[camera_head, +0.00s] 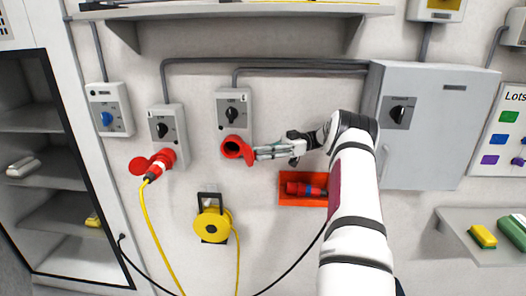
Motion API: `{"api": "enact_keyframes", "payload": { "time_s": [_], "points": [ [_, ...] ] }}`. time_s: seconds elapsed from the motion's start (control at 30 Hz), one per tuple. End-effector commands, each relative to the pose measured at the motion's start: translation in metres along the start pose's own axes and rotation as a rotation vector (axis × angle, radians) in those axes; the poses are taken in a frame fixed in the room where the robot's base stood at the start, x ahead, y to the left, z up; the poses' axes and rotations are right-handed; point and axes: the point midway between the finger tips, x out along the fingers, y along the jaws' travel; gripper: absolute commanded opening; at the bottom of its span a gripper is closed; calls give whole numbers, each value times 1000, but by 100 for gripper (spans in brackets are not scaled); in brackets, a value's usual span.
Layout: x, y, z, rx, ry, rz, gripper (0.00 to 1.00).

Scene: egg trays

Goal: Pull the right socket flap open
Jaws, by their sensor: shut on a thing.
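The right socket (232,148) is a red round opening at the bottom of a grey switch box (234,107) on the wall. Its red flap (249,154) stands open on the right side of the socket. My gripper (257,153) reaches in from the right and is shut on the flap's edge. My white arm comes up from the bottom right. The fingertips are small in this view, so the exact contact is hard to see.
The left socket (163,161) holds a red plug with a yellow cable. A yellow cable reel (212,224) hangs below. A red-orange tray (289,200) with a red plug sits beside my arm. A grey cabinet (430,135) stands at the right.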

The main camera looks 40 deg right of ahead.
Motion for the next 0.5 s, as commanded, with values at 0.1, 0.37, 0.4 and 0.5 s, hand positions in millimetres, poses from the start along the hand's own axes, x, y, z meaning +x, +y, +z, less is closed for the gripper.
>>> {"api": "enact_keyframes", "payload": {
  "time_s": [0.1, 0.37, 0.4, 0.5],
  "points": [
    [1, 0, -3, -7, 4, -3, 0],
    [2, 1, -4, -8, 5, -3, 16],
    [2, 1, -4, -8, 4, -3, 25],
    [1, 1, -3, -6, 3, -2, 30]
  ]
}}
